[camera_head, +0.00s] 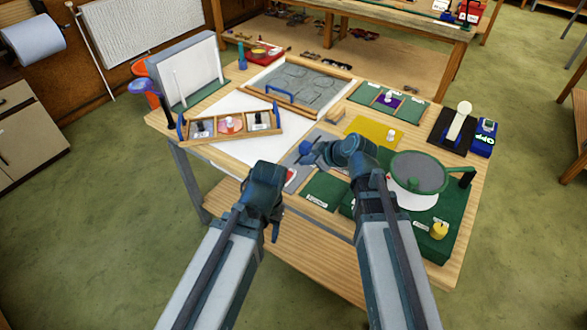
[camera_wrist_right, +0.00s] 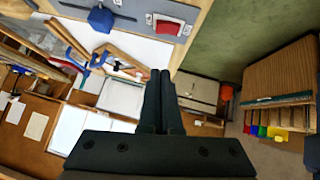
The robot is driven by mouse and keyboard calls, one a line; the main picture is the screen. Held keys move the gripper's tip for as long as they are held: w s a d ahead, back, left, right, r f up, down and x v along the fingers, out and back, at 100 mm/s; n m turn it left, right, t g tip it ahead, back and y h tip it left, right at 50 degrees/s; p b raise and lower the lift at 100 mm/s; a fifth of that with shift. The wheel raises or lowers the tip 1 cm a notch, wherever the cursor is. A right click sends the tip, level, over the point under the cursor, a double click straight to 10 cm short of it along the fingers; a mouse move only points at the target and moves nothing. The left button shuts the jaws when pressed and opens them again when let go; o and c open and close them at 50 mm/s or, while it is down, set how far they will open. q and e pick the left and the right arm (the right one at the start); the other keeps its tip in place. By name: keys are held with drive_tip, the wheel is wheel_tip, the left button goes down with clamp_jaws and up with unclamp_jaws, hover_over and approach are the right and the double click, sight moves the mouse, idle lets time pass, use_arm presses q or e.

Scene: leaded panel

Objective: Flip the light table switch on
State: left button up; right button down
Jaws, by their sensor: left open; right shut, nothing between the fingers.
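A red rocker switch (camera_head: 291,175) with a pale surround sits on a grey panel at the front edge of the light table, whose white surface (camera_head: 240,150) lies behind it. The switch shows more clearly in the right wrist view (camera_wrist_right: 170,26); I cannot tell which way it is tipped. A blue knob (camera_wrist_right: 100,18) is on the same panel. My right gripper (camera_head: 322,153) is shut and empty, above the panel near the knob; its fingers also show in the wrist view (camera_wrist_right: 160,75), apart from the switch. My left gripper (camera_head: 272,215) is open and empty, in front of the table edge beside the switch.
A wooden tray (camera_head: 235,139) with blue handles rests on the white surface. A grey leaded panel (camera_head: 300,85) lies behind. To the right are a yellow sheet (camera_head: 372,131), a round green-rimmed piece (camera_head: 418,170) and a blue box (camera_head: 483,140) with a lettered face.

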drive_tip(key=shift+f, duration=0.15)
drive_tip(key=b, duration=0.8)
hover_over(290, 179)
wheel_tip(290, 179, down, 8)
drive_tip(key=shift+s+r, duration=0.15)
drive_tip(key=shift+r, duration=0.1)
wheel_tip(290, 179, down, 2)
drive_tip(key=shift+f+b, duration=0.1)
drive_tip(key=shift+b, duration=0.85)
drive_tip(key=shift+w+d+f+b, duration=0.15)
drive_tip(key=shift+w+f+b, duration=0.05)
drive_tip(key=shift+f+b, duration=0.35)
drive_tip(key=shift+r, duration=0.1)
